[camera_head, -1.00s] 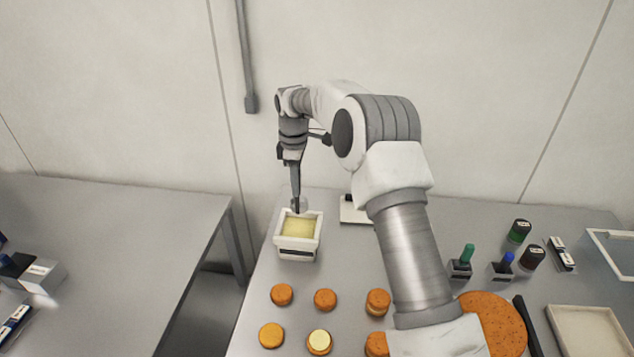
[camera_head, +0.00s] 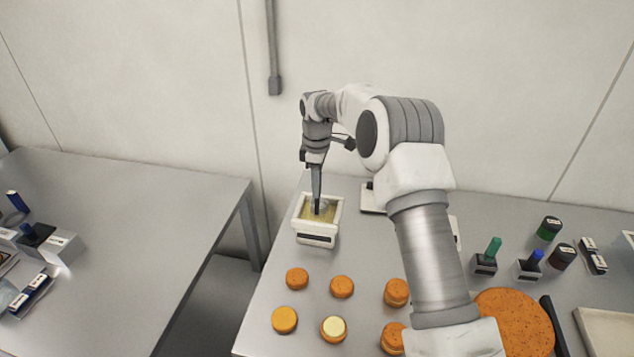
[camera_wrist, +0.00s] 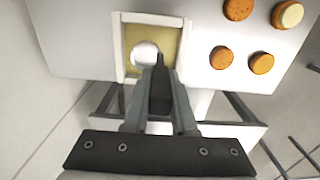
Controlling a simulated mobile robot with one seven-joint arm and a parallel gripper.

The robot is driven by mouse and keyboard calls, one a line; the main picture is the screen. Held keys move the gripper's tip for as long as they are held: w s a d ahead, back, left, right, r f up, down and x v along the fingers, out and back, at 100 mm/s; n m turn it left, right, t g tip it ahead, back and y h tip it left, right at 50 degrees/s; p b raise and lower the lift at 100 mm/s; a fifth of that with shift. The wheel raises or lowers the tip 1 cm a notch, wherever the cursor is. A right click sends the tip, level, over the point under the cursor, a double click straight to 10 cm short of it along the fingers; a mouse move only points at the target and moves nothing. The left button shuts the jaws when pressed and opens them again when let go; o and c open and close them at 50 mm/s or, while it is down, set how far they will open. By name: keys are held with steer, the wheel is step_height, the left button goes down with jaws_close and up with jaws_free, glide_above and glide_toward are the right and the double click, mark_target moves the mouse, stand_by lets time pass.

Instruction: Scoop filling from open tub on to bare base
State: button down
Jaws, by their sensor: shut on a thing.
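The open tub (camera_head: 317,240) is white with a dark label and holds pale yellow filling (camera_head: 333,214). It also shows in the wrist view (camera_wrist: 118,48). My gripper (camera_head: 315,163) is above the tub, shut on the dark handle of a scoop (camera_head: 317,190). The scoop's round, shiny bowl (camera_wrist: 145,53) is inside the tub, at the filling; how deep it sits I cannot tell. Orange-brown rounds (camera_head: 297,278), (camera_head: 342,286) and a yellower one (camera_head: 284,320) lie singly in front of the tub. One round (camera_head: 333,329) has a pale filling layer on top.
Stacked rounds (camera_head: 396,292) stand right of the single ones. A large speckled orange disc (camera_head: 515,325), stamps with a green handle (camera_head: 493,246) and a blue one (camera_head: 536,258), and a pale tray (camera_head: 606,335) are at right. My arm hides part of the table.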

mark_target(317, 208)
steer(key=shift+f+b, duration=1.15)
steer(key=shift+f, duration=1.25)
steer(key=shift+r, duration=0.1)
steer(key=shift+r+p, duration=2.7)
steer(key=shift+r, duration=1.55)
